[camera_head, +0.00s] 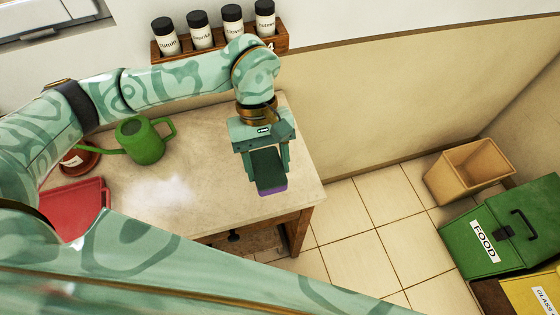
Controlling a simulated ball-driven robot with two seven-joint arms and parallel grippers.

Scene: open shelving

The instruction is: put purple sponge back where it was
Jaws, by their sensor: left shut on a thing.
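The purple sponge (273,191) is held in my left gripper (269,180) near the right end of the table. Only its purple lower edge and a dark face (268,165) show. My left gripper is shut on it, pointing downward. The sponge appears at or just above the tabletop (215,210); I cannot tell whether it touches. A pale whitish patch (168,190) lies on the tabletop to the left of the gripper. My right gripper is not in view.
A green watering can (140,142), a red tray or board (75,205) and a brown dish (82,162) are on the table's left side. A spice rack (165,52) hangs behind. A tan bin (465,170) and a green FOOD bin (500,230) stand on the floor at right.

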